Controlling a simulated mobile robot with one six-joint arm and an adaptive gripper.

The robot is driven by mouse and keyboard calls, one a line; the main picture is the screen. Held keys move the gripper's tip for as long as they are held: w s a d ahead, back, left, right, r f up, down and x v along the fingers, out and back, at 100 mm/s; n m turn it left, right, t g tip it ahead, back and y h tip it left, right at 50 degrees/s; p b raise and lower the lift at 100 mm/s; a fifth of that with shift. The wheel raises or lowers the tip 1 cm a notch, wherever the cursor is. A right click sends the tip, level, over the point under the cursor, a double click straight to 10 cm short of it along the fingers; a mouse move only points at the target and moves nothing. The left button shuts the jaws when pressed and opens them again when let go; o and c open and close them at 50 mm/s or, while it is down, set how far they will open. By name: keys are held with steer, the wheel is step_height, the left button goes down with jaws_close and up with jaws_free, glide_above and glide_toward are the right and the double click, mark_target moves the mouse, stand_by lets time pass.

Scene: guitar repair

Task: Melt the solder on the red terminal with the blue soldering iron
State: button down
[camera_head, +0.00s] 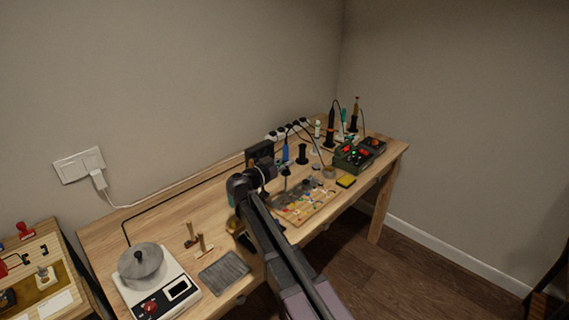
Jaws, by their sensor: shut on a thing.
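My gripper (282,171), at the end of my dark arm, is over the middle of the workbench and is shut. A blue-handled soldering iron (286,152) stands upright at the gripper, its lower end pointing down toward a board. The jaws' contact with it is too small to see clearly. The wooden board (314,212) lies just below and to the right, with several small coloured terminals on it. The red terminal cannot be told apart for certain at this size, and my arm hides the board's left side.
A green box with red and green lights (352,157) stands at the right, near a yellow sponge (346,181).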

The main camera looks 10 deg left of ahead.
steer(key=shift+f, duration=0.1)
step_height(320, 180, down, 6)
steer(key=b, duration=0.6)
steer(key=shift+f+b, duration=0.2)
steer(key=shift+b, duration=0.1)
steer(key=shift+s+f+b, duration=0.1)
steer(key=shift+f+b, duration=0.6)
stand_by(6.0)
